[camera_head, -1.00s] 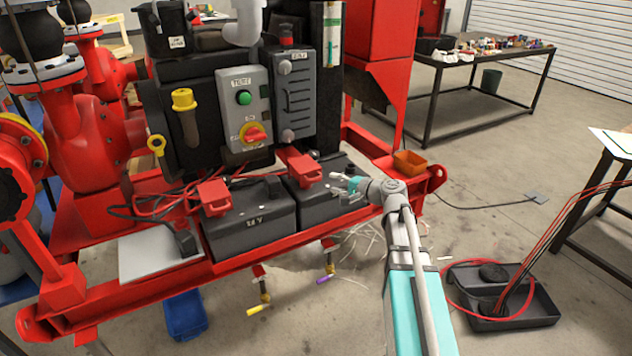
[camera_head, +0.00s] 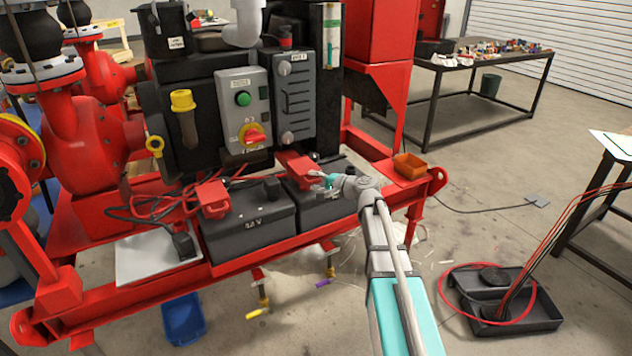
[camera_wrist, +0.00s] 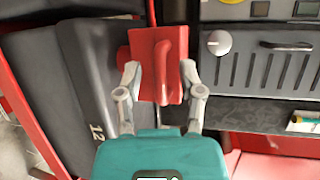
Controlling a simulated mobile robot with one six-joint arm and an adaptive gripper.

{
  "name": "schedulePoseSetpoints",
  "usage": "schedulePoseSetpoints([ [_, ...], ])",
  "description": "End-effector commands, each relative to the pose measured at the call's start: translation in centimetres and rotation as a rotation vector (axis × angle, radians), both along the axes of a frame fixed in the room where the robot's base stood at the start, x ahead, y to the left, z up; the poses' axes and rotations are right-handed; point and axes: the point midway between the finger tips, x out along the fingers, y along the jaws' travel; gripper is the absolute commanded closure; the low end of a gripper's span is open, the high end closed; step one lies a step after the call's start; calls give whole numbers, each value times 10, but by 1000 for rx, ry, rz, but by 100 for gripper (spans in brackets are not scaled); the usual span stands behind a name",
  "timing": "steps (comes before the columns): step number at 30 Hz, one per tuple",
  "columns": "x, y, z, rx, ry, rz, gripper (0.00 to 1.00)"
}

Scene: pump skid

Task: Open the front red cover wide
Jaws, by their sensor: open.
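Two small red covers sit on the black batteries: a left red cover (camera_head: 212,198) on the left battery (camera_head: 250,226) and a right red cover (camera_head: 301,172) on the right battery (camera_head: 330,209). Both look closed in the head view. My gripper (camera_head: 322,177) is at the right cover, hiding part of it. In the wrist view my gripper (camera_wrist: 160,82) is open, with one finger on each side of a red cover (camera_wrist: 147,65) that has a raised red bar on it. I cannot tell whether the fingers touch it.
A grey panel box (camera_head: 294,96) with knobs stands behind the batteries. Red cables (camera_head: 160,205) run by the left cover. An orange tray (camera_head: 409,166) sits on the red frame at right. A black tray (camera_head: 505,300) lies on the floor.

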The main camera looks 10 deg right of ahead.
Motion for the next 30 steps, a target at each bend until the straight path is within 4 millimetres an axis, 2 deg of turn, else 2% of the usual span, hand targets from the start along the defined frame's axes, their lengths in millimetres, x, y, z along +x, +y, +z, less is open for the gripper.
schedulePoseSetpoints([
  [1, 0, 0, 0, 0, 0, 0, 56],
  [8, 0, 0, 0, 0, 0, 0, 99],
  [22, 0, 2, 1, -2, 3, 3, 100],
  [30, 0, 15, 9, -12, 36, 22, 100],
])
